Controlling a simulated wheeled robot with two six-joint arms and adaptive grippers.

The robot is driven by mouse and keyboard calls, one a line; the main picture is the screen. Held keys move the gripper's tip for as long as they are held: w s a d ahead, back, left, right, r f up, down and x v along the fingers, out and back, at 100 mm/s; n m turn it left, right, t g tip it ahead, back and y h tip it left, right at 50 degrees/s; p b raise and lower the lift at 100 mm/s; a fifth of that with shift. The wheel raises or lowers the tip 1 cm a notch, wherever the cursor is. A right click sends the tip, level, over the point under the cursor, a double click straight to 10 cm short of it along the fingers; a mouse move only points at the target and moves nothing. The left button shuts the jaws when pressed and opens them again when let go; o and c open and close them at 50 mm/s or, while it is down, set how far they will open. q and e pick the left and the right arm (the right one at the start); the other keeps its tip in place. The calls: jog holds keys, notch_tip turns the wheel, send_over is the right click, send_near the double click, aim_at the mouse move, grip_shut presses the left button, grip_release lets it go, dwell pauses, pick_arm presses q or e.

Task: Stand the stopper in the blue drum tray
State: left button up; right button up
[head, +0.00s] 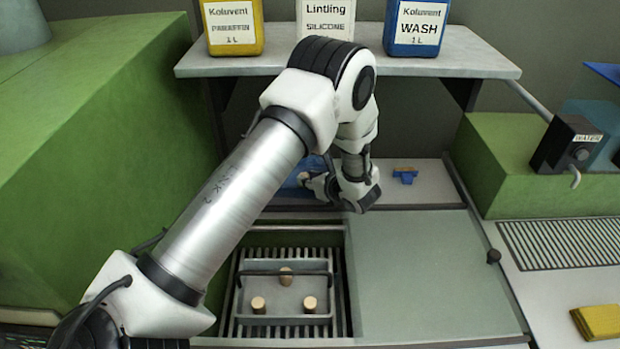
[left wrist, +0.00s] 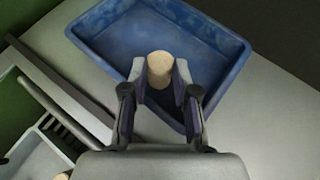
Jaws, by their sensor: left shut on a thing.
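The blue drum tray (left wrist: 232,42) lies under my left gripper in the left wrist view. In the head view the tray (head: 293,182) shows only in part behind my left arm. My left gripper (left wrist: 160,72) is shut on a cork stopper (left wrist: 159,62), with one finger on each side. The stopper's round end faces the camera, and it is inside the tray's outline. I cannot tell whether its lower end touches the tray floor. In the head view my arm hides the held stopper. My right gripper is not in view.
A grey handled tray (head: 285,320) with three stoppers stands in a slatted well at the front. A small blue piece (head: 405,177) lies right of my wrist. A shelf (head: 440,66) with labelled containers is behind. The grey panel (head: 430,280) is clear; a yellow cloth (head: 598,322) lies right.

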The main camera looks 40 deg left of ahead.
pick_arm(q)
jog(key=o, duration=0.5)
jog(key=shift+c, duration=0.2)
jog(key=shift+r+p, duration=0.25)
jog(key=shift+p, duration=0.15)
jog(key=b+v, duration=0.2)
jog(key=v, duration=0.9)
jog(key=shift+s+d, duration=0.15)
jog(key=shift+d, duration=0.2)
jog(key=shift+r, duration=0.1)
